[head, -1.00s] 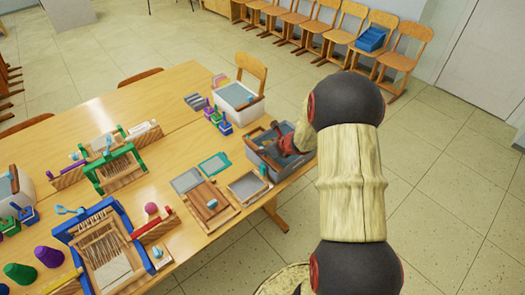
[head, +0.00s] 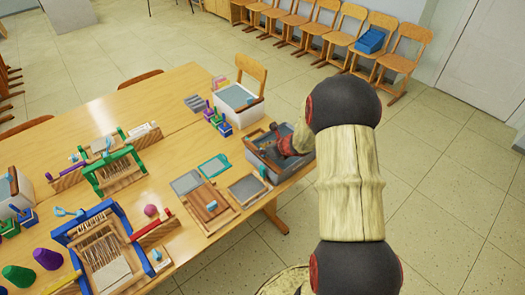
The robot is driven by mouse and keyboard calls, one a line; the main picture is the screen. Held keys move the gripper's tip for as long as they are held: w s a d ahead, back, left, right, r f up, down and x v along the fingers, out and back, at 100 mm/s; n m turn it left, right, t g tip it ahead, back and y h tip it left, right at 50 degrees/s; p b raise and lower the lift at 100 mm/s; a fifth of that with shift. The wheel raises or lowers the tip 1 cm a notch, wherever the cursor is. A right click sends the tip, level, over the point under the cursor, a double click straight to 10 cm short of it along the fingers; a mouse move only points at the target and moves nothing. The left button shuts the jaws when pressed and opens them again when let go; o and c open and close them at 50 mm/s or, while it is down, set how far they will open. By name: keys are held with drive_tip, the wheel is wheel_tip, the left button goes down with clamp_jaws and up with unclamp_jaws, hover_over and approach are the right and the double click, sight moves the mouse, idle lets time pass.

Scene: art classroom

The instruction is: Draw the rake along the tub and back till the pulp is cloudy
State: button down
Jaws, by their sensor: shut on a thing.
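The grey tub (head: 282,171) stands at the right edge of the wooden table, with grey contents inside. My gripper (head: 270,147) is low inside the tub, small and dark against it, and is shut on the rake. The rake is mostly hidden by my gripper and is too small to make out clearly. My arm reaches in from the right and covers part of the tub's right side. I cannot tell from here how cloudy the pulp is.
Framed screens (head: 247,187) lie just left of the tub. A white tub (head: 240,108) stands behind it, with small blue holders (head: 222,126) beside that. Looms (head: 105,250) fill the table's near left. Open floor lies right of the table; chairs (head: 350,40) line the back.

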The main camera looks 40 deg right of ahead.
drive_tip(key=shift+a, duration=0.15)
idle(0.4)
drive_tip(key=w+d+p, duration=0.1)
drive_tip(key=d+p, duration=0.5)
drive_tip(key=d, duration=1.6)
drive_tip(key=shift+w+d, duration=0.4)
drive_tip(key=c, duration=2)
unclamp_jaws()
drive_tip(key=shift+d, duration=0.1)
drive_tip(key=shift+o, duration=0.6)
drive_tip(key=v, duration=1.2)
